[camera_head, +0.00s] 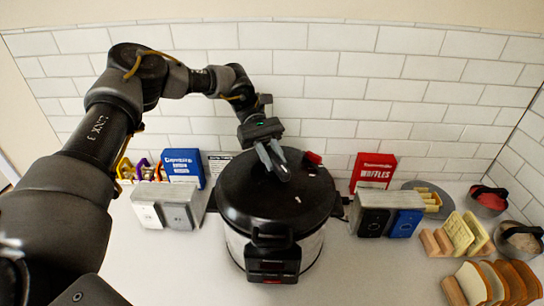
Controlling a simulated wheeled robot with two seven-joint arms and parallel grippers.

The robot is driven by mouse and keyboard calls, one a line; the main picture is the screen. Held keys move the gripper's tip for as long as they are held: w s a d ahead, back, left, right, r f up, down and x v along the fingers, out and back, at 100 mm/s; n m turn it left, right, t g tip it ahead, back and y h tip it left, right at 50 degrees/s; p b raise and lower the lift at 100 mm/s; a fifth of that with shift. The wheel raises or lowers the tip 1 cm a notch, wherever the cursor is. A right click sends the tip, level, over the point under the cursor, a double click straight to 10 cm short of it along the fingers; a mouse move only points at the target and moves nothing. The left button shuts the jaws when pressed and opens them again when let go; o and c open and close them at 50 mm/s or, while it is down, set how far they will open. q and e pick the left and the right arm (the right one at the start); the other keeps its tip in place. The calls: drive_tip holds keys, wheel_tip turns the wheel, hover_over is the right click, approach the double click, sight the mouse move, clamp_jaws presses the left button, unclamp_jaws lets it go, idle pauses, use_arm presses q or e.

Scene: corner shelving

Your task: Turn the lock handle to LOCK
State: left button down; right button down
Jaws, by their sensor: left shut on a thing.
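A pressure cooker (235,252) with a steel body stands upright in the middle of the counter. Its round black lid (250,205) is on, with a red knob (313,158) at its back right edge. My left gripper (277,166) reaches in from the back and points down at the top of the lid. It is shut on the lock handle, which is mostly hidden by the fingers. Small pale marks show on the lid, too small to read. The right gripper is not in view.
Left of the cooker are a blue box (184,166) and a silver toaster (150,193). To the right are a red waffles box (373,170), another toaster (367,199), bread slices in racks (502,282) and bowls (521,240). The front counter is clear. A white tiled wall stands close behind.

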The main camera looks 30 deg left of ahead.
use_arm(q)
drive_tip(key=c, duration=1.2)
unclamp_jaws()
drive_tip(key=shift+d, duration=0.1)
drive_tip(key=shift+c, duration=0.2)
drive_tip(key=shift+w+a, duration=0.2)
drive_tip(key=shift+a, duration=0.1)
drive_tip(key=b+v, duration=0.4)
drive_tip(key=v, duration=0.3)
drive_tip(key=shift+w+a+r, duration=0.1)
drive_tip(key=shift+w+a, duration=0.05)
drive_tip(key=shift+a, duration=0.1)
drive_tip(key=shift+r+v, duration=0.2)
drive_tip(key=shift+v, duration=0.75)
drive_tip(key=shift+w+a+r, duration=0.1)
drive_tip(key=shift+a, duration=0.1)
